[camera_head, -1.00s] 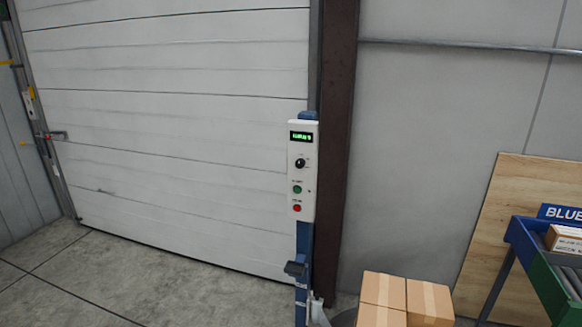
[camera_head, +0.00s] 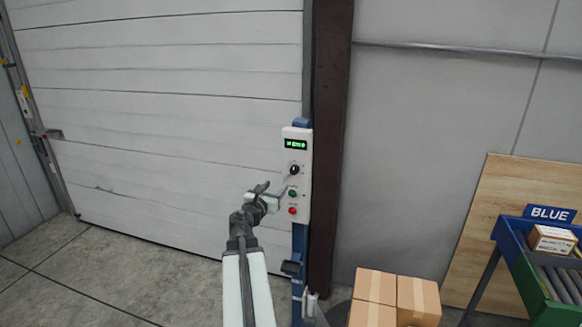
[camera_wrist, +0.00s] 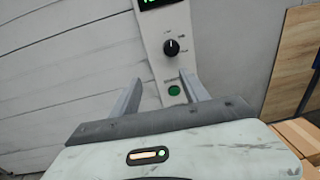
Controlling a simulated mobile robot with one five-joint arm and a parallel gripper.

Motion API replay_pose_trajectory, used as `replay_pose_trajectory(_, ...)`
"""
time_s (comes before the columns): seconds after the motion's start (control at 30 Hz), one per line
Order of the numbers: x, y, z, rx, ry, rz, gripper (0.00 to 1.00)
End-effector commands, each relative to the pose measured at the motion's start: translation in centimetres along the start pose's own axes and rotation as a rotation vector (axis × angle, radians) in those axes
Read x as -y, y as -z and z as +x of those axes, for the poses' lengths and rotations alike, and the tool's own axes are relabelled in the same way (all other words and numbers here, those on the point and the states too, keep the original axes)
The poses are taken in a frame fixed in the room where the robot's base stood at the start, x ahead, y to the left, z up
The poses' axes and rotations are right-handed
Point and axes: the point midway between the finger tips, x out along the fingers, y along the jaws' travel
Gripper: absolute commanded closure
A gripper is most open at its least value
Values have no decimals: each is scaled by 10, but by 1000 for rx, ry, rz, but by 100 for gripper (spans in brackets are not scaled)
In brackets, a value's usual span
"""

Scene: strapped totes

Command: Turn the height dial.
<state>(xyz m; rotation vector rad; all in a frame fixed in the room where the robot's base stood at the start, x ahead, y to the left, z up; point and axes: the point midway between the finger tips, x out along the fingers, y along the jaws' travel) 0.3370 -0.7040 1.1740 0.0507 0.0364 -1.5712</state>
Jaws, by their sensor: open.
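The height dial (camera_head: 294,170) is a black round knob on a white control panel (camera_head: 305,150). It also shows in the wrist view (camera_wrist: 171,47), with a pale pointer mark near its top and small labels around it. A green display (camera_head: 295,144) is above it, and a green button (camera_head: 292,194) and a red button (camera_head: 292,211) are below. My gripper (camera_head: 274,190) is in front of the panel, below and left of the dial. In the wrist view its two fingers (camera_wrist: 160,90) are apart, with nothing between them; the dial shows beyond their tips.
The panel stands on a blue post (camera_head: 300,245) beside a brown column (camera_head: 331,120) and a white sectional door (camera_head: 160,110). Cardboard boxes (camera_head: 375,286) are at the lower right. A blue-labelled roller conveyor (camera_head: 508,240) stands at far right.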

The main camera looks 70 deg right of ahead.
Motion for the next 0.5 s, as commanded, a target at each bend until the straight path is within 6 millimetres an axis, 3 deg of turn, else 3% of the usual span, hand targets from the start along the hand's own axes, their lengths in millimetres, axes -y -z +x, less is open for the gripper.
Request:
replay_pose_trajectory(0.03,16,-12,10,24,6,-83,47)
replay_pose_trajectory(0.13,30,-19,18,51,6,-187,47)
replay_pose_trajectory(0.37,30,-20,24,56,5,-210,47)
replay_pose_trajectory(0.5,30,-21,43,56,6,-208,47)
